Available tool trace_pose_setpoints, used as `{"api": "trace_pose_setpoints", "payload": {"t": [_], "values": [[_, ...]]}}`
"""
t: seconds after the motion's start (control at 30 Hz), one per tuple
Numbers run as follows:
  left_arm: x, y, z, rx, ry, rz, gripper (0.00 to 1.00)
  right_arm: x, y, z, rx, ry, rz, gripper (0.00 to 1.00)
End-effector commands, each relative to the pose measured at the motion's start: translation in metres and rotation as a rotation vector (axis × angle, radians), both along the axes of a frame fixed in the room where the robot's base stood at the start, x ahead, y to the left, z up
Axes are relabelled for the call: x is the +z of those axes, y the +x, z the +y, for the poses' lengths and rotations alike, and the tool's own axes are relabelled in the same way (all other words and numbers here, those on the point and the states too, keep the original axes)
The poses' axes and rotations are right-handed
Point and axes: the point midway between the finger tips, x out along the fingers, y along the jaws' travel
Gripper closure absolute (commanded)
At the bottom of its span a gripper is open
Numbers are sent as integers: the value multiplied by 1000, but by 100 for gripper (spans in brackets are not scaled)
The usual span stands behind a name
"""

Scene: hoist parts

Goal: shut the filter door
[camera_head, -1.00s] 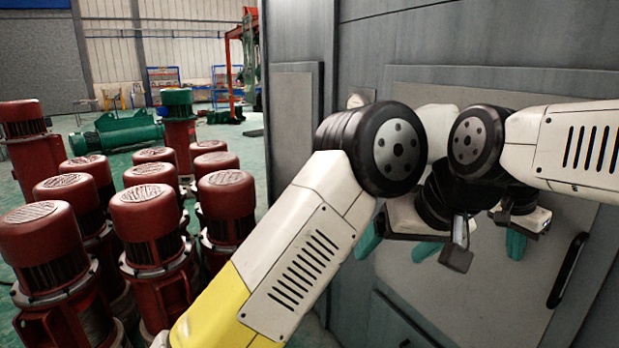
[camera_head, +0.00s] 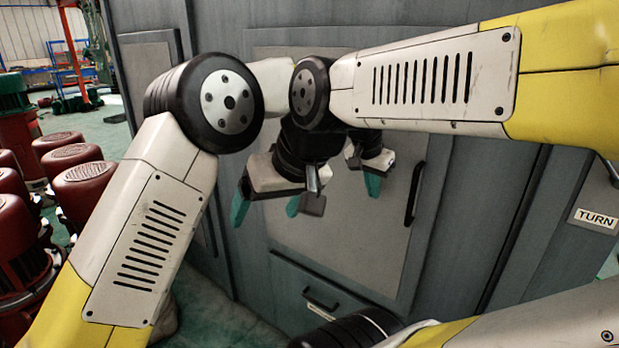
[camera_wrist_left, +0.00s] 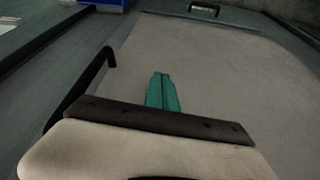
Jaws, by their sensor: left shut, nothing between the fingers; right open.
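The filter door appears to be the pale grey panel (camera_head: 350,240) on the grey cabinet, with a black upright bar handle (camera_head: 414,193) near its right edge. It looks close to flush, but I cannot tell if it is fully shut. My left gripper (camera_head: 372,184) is shut and empty in front of the panel, just left of the handle. In the left wrist view its teal fingertips (camera_wrist_left: 162,92) are together over the panel (camera_wrist_left: 225,75), with the handle (camera_wrist_left: 85,90) to the left. My right gripper (camera_head: 266,210) is open and empty, further left before the panel.
A drawer with a black handle (camera_head: 320,300) is below the panel. A "TURN" label (camera_head: 595,218) is on the right side. Several red motors (camera_head: 88,190) stand on the floor at the left. My two forearms cross close together in front of the cabinet.

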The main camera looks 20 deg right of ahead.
Motion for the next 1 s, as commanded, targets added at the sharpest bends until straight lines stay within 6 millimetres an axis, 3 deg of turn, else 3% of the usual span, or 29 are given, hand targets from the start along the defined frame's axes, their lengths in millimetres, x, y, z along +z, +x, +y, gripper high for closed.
{"api": "trace_pose_setpoints", "payload": {"t": [0.07, 0.6, 0.9, 1.0], "values": [[-1, 2, 8, 4, 9, 3, 100, 0, 0, 0, 0, 0, 0, 18], [84, -14, 37, 4, 10, 3, 100, 0, 0, 0, 0, 0, 0, 18], [93, -16, 42, 5, 10, 4, 100, 0, 0, 0, 0, 0, 0, 18], [101, -8, 56, 26, 5, -2, 100, 0, 0, 0, 0, 0, 0, 18]]}}
